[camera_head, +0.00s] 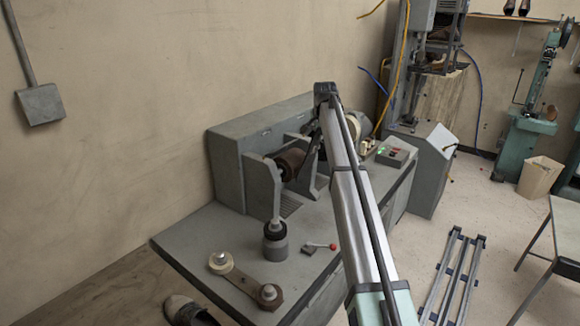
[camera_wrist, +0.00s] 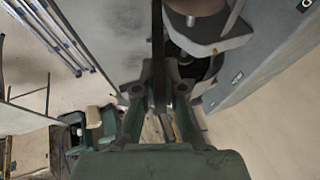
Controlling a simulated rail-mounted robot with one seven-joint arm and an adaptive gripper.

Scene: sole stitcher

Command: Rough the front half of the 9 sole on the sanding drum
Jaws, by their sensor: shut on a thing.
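The sanding drum (camera_head: 290,162) is a dark brown roller between grey uprights on the bench machine in the head view. A brown cylinder at the top of the wrist view (camera_wrist: 196,5) looks like the same drum. My gripper (camera_wrist: 160,80) is shut on a thin dark strip, the sole (camera_wrist: 158,45), seen edge-on and running up out of the wrist view. The sole is just left of the brown cylinder in that view; I cannot tell whether they touch. Its size mark and front half cannot be made out. In the head view my arm hides most of the gripper.
A control box (camera_head: 396,154) sits right of my arm.

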